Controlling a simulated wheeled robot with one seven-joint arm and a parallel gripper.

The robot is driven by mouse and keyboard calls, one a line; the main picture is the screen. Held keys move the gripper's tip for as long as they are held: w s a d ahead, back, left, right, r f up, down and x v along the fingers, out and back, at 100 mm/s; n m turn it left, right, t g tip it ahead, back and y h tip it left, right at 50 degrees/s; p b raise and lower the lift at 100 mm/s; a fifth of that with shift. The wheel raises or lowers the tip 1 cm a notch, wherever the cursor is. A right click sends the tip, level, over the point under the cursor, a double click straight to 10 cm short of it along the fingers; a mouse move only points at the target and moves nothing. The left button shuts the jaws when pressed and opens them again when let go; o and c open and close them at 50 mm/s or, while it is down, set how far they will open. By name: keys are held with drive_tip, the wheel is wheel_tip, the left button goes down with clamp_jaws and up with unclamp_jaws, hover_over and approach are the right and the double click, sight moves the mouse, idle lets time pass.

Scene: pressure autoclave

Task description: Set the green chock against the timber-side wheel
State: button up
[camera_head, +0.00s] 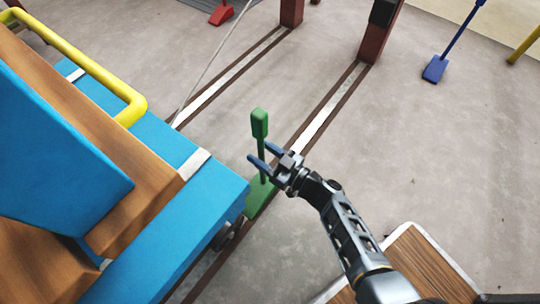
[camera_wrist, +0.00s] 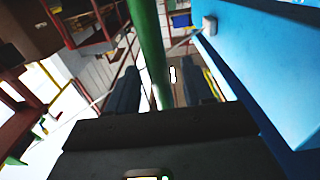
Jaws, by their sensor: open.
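The green chock (camera_head: 259,197) stands on the rail at the front end of the blue cart (camera_head: 190,222), its post upright with a block handle (camera_head: 260,123) on top. A dark wheel (camera_head: 228,236) shows partly under the cart edge, close to the chock; I cannot tell whether they touch. My gripper (camera_head: 265,157) is open, with its two fingers at the green post below the handle. In the wrist view the post (camera_wrist: 150,50) runs up between the spread fingers of my gripper (camera_wrist: 160,92), with gaps visible beside it.
The cart carries timber (camera_head: 140,175) and a blue panel, with a yellow rail (camera_head: 110,80) behind. A red chock (camera_head: 222,13) and a blue chock (camera_head: 436,69) stand farther off. A wooden-topped surface (camera_head: 425,265) is at lower right.

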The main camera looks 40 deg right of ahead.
drive_tip(key=p+v, duration=0.2)
drive_tip(key=v, duration=1)
drive_tip(key=shift+a+r, duration=0.1)
drive_tip(key=s+a+f+m+g+h, duration=0.1)
drive_tip(key=s+a+f+m+g, duration=0.15)
drive_tip(key=s+a+g, duration=0.7)
drive_tip(key=s+r+m+t+h, duration=0.1)
drive_tip(key=s+r+t+h, duration=0.15)
drive_tip(key=s, duration=0.55)
drive_tip(key=s+d+r+t+h, duration=0.1)
drive_tip(key=s+d+r+t, duration=0.1)
drive_tip(key=r, duration=1.2)
drive_tip(key=s+d+r+t+h, duration=0.1)
drive_tip(key=d+r, duration=0.3)
drive_tip(key=r, duration=1.1)
drive_tip(key=shift+s+t, duration=0.75)
drive_tip(key=shift+t, duration=0.15)
drive_tip(key=shift+r, duration=0.1)
